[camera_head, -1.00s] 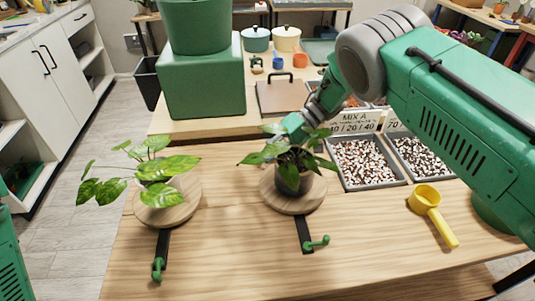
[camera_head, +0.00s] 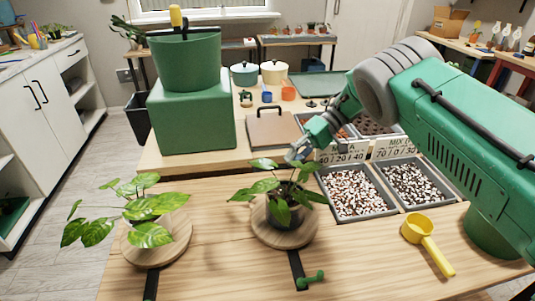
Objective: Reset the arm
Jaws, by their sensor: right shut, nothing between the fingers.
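My right arm comes in from the right edge and reaches to the middle of the view. My right gripper (camera_head: 299,151) is shut and empty, just above and behind the right potted plant (camera_head: 280,214). Leaves partly overlap it, and I cannot tell whether it touches them. That plant stands in a dark pot on a round wooden stand (camera_head: 286,239). A second plant (camera_head: 138,211) with variegated leaves stands on a similar round stand (camera_head: 156,252) to the left. My left gripper does not show.
Two grey trays of mixed pebbles (camera_head: 353,192) and (camera_head: 417,185) lie below mix signs (camera_head: 341,153). A yellow scoop (camera_head: 427,243) lies at the right. Bare tabletop (camera_head: 360,265) shows in front.

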